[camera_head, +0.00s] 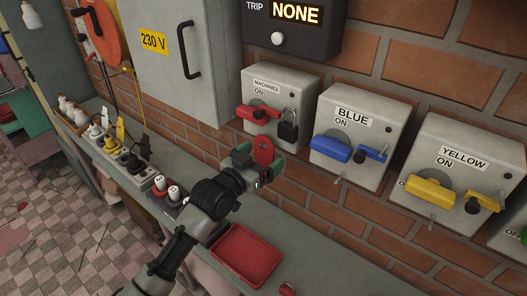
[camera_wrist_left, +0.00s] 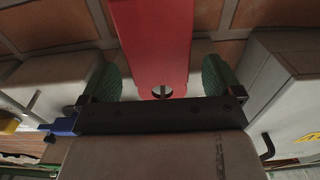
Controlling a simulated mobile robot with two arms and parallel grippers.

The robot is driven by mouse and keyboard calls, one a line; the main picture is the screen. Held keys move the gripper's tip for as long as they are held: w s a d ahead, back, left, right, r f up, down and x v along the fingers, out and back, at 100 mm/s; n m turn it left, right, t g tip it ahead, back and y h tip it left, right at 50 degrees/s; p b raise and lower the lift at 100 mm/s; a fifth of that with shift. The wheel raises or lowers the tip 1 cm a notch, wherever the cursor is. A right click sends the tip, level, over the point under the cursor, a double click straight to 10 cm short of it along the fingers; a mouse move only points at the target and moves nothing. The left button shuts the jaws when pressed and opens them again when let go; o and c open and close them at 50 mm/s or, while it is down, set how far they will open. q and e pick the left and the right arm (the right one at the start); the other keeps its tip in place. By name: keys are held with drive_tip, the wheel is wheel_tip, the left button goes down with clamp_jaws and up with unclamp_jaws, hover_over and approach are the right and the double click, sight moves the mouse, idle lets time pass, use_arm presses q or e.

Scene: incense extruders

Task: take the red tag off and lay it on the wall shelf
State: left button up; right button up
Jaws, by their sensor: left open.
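The red tag (camera_head: 263,150) is upright below the MACHINES switch box (camera_head: 275,85). In the left wrist view the tag (camera_wrist_left: 155,40) is a flat red plate with a round hole, and a thin pin shows at the hole. My left gripper (camera_head: 260,172) is open around the tag. Its green finger pads (camera_wrist_left: 162,78) stand on both sides, with gaps to the tag's edges. Whether the tag hangs on the pin, I cannot tell. A long grey shelf (camera_head: 318,245) runs along the brick wall below the boxes. My right gripper is not in view.
A red tray (camera_head: 245,255) sits on the shelf below my left arm. Several plugs and red-and-white items stand on its left part. A black padlock (camera_head: 288,130) hangs at the MACHINES box. The BLUE (camera_head: 365,110) and YELLOW (camera_head: 460,150) boxes are to the right.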

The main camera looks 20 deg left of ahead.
sight(263, 154)
use_arm(q)
drive_tip(key=shift+x, duration=0.8)
drive_tip(key=shift+c, duration=0.4)
drive_tip(key=c, duration=0.9)
drive_tip(key=shift+r+p, duration=0.25)
drive_tip(key=shift+p, duration=0.2)
drive_tip(key=shift+s, duration=0.15)
drive_tip(key=shift+r+p+v, duration=0.15)
drive_tip(key=shift+p+v, duration=0.6)
drive_tip(key=shift+v, duration=0.65)
drive_tip(key=shift+r+p+v, duration=0.1)
drive_tip(key=shift+p+v, duration=0.65)
drive_tip(key=shift+v, duration=0.7)
drive_tip(key=shift+s+f, duration=0.1)
